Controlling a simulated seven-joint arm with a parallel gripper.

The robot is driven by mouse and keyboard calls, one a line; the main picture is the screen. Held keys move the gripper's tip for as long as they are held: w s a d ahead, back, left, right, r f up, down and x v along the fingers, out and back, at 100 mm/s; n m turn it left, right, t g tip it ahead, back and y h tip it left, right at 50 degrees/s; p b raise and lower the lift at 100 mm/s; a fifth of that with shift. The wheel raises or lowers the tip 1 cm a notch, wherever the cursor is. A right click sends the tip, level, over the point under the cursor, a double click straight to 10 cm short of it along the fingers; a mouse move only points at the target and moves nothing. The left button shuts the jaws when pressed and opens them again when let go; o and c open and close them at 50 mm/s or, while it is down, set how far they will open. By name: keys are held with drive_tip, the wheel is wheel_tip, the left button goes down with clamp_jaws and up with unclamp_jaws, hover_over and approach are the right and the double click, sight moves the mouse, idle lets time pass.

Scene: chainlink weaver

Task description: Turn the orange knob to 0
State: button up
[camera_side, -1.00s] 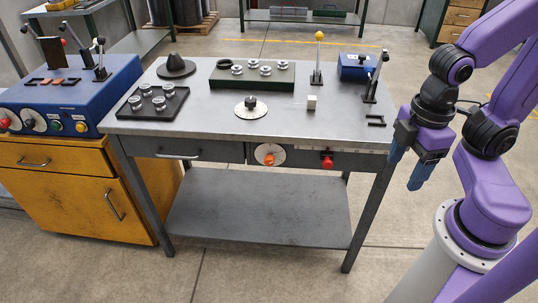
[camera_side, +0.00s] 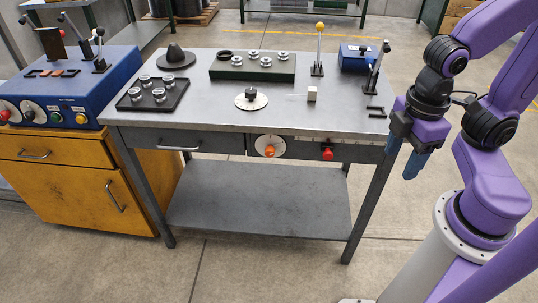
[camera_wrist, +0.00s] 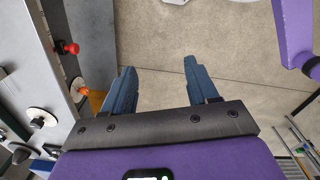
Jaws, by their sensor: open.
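The orange knob (camera_side: 269,151) sits on a round white dial (camera_side: 276,142) on the front face of the grey workbench. Its marks are too small to read. The orange knob also shows at the left in the wrist view (camera_wrist: 83,91), left of my fingers. My gripper (camera_side: 408,155) hangs off the right end of the bench, well to the right of the knob and apart from it. In the wrist view my gripper (camera_wrist: 159,67) has its two blue fingers spread, with only floor between them.
A red knob (camera_side: 327,154) projects from the bench front between the orange knob and my gripper. On the bench top (camera_side: 205,112) stand a black-knobbed dial (camera_side: 251,99), a small pale cube (camera_side: 312,94) and upright levers (camera_side: 376,70).

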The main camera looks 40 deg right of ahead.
drive_tip(key=w+a+f+n+t+h, duration=0.25)
drive_tip(key=w+a+f+h, duration=0.3)
drive_tip(key=w, duration=0.35)
drive_tip(key=w+a+f+n+t+h, duration=0.2)
drive_tip(key=w+a+f+n+h, duration=0.3)
drive_tip(key=w, duration=0.5)
drive_tip(key=n+t+h, duration=0.2)
drive_tip(key=n+t, duration=0.5)
drive_tip(key=t, duration=0.1)
approach(269, 155)
drive_tip(key=x, duration=0.9)
drive_tip(key=shift+w+d+r, duration=0.1)
drive_tip(key=shift+w+d, duration=0.1)
drive_tip(key=shift+d, duration=0.15)
drive_tip(key=shift+c, duration=0.3)
drive_tip(key=c, duration=1)
